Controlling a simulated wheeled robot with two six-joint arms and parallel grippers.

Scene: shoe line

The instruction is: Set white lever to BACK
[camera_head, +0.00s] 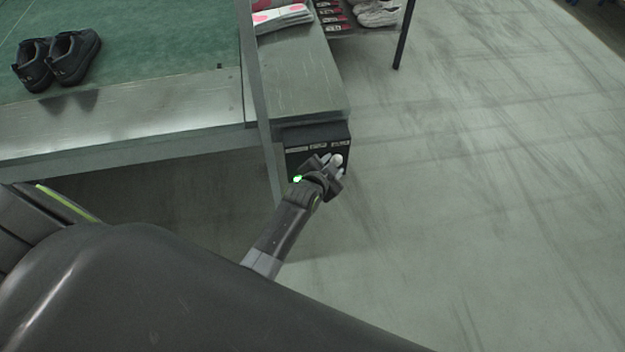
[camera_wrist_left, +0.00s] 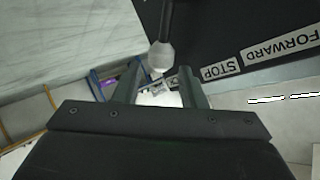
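The lever has a white knob (camera_head: 337,158) in the head view. It stands out from a black control box (camera_head: 318,135) at the end of the conveyor. In the wrist view the white knob (camera_wrist_left: 161,55) sits on a dark rod, centred just ahead of the fingertips. My left gripper (camera_head: 331,168) is at the knob. In the wrist view its two fingers (camera_wrist_left: 158,78) are apart, with nothing seen clamped between them. Labels reading STOP (camera_wrist_left: 220,69) and FORWARD (camera_wrist_left: 281,46) show on the box. The lever's exact setting cannot be told.
A pair of black shoes (camera_head: 57,58) stands on the green conveyor belt (camera_head: 165,40) at upper left. A metal post (camera_head: 258,90) rises beside the box. A rack with white shoes (camera_head: 378,14) stands beyond. The floor (camera_head: 480,190) to the right is clear.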

